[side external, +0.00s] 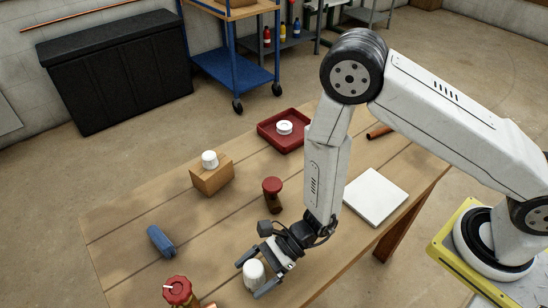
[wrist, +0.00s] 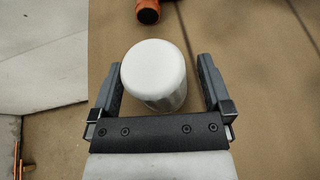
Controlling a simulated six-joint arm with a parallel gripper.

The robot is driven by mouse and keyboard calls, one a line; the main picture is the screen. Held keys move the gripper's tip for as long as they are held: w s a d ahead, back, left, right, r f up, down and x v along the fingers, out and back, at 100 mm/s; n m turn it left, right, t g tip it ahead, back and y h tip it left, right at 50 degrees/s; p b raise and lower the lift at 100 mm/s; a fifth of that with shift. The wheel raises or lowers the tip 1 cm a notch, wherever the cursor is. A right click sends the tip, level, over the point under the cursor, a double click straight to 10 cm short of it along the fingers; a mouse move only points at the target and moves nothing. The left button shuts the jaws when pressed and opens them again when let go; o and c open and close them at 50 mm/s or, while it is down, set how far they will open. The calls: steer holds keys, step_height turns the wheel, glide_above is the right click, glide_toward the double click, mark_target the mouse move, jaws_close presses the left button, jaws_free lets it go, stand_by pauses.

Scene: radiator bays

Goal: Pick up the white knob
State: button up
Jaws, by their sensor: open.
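A white knob (side external: 254,274), a short cylinder with a rounded top, is at the front edge area of the wooden table. My gripper (side external: 251,280) is open with one finger on each side of it. In the wrist view the knob (wrist: 158,72) sits between the two dark fingers (wrist: 160,62), with a visible gap to the right finger and a narrower one to the left. Another white knob-like piece (side external: 210,159) stands on a wooden block (side external: 211,180).
A red-topped valve (side external: 178,290) stands just left of my gripper. An orange-ended dark piece (wrist: 147,11) lies beyond the fingertips. A red-headed piece (side external: 272,190), blue cylinder (side external: 160,241), white plate (side external: 376,196) and red tray (side external: 265,133) with a white ring (side external: 285,127) are spread over the table.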

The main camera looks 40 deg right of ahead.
mark_target(253, 267)
steer(key=c, duration=1.3)
steer(key=shift+c, duration=0.2)
steer(key=shift+r, duration=0.15)
steer(key=shift+r, duration=4.85)
